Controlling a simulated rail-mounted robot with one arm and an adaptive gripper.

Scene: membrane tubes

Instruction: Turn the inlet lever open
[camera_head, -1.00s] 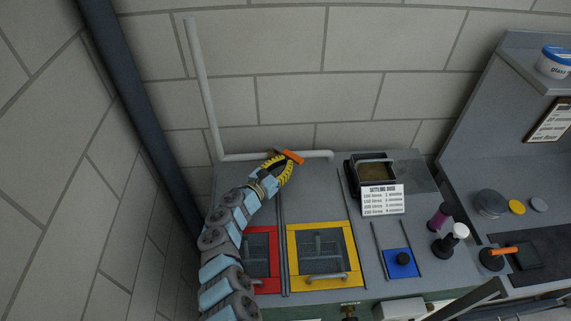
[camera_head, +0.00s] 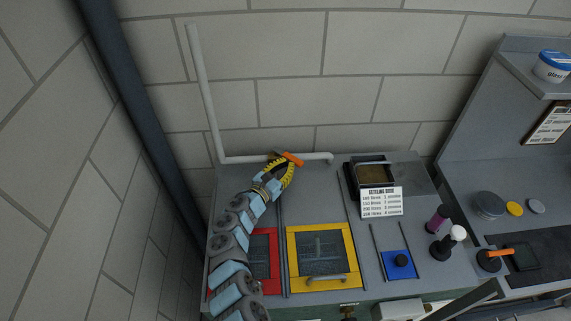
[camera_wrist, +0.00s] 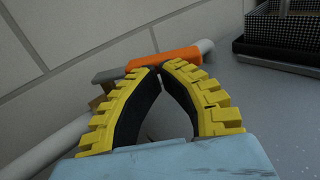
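The orange inlet lever (camera_head: 292,159) sits on the pale horizontal pipe (camera_head: 240,159) at the back of the bench, by the wall. In the wrist view the lever (camera_wrist: 165,57) lies across the pipe, just past my fingertips, with a grey piece on its left. My gripper (camera_head: 283,166) has yellow ribbed fingers with dark inner pads. In the wrist view the fingertips of my gripper (camera_wrist: 160,69) come together right at the lever's near edge, with a gap between the fingers lower down. The lever is not between the fingers; whether the tips touch it I cannot tell.
A dark mesh-sided box (camera_head: 372,176) with a settling dose card (camera_head: 381,202) stands to the right of the pipe's end. Some bare grey bench lies between the pipe and the yellow hatch.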

